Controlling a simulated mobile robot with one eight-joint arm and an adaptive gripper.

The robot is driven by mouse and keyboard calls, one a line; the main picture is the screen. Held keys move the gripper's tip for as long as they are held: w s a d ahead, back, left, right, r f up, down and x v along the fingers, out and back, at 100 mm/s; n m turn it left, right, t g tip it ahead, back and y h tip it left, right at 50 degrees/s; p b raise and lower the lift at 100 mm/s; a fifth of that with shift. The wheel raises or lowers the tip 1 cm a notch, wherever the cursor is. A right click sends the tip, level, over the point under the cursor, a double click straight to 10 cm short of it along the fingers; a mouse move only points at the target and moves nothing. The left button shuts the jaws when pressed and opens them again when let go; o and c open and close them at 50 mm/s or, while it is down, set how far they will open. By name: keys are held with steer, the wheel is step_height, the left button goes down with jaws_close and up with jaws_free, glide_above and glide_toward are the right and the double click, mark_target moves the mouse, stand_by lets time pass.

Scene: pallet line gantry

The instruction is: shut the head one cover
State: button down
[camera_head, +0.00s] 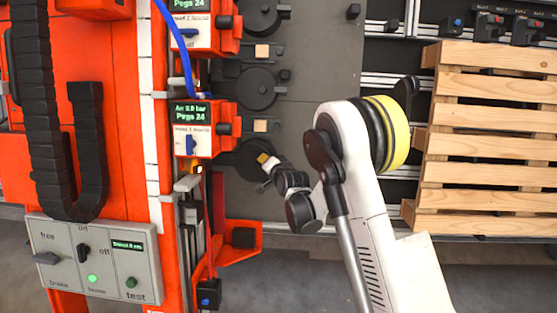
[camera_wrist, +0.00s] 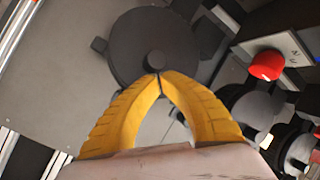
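Several dark round covers sit in a column on the grey plate: a top one (camera_head: 262,17), a middle one (camera_head: 257,88) and a lower one (camera_head: 240,160). I cannot tell for sure from the labels which is head one. My gripper (camera_head: 266,160) is in front of the lower cover and hides part of it. In the wrist view, a dark round cover (camera_wrist: 130,50) with a small central knob (camera_wrist: 155,61) lies just beyond my yellow fingertips (camera_wrist: 160,74). The fingertips meet, with nothing visible between them. I cannot tell whether they touch the knob.
Orange head units with screens, an upper one (camera_head: 190,27) and a lower one (camera_head: 192,130), stand left of the covers. A grey control panel (camera_head: 95,258) is at lower left. A wooden pallet (camera_head: 490,130) stands at right. A red knob (camera_wrist: 266,65) shows in the wrist view.

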steer(key=shift+w+d+f, duration=0.2)
steer(key=shift+w+d, duration=0.25)
steer(key=shift+d, duration=0.05)
steer(key=shift+w+d, duration=0.1)
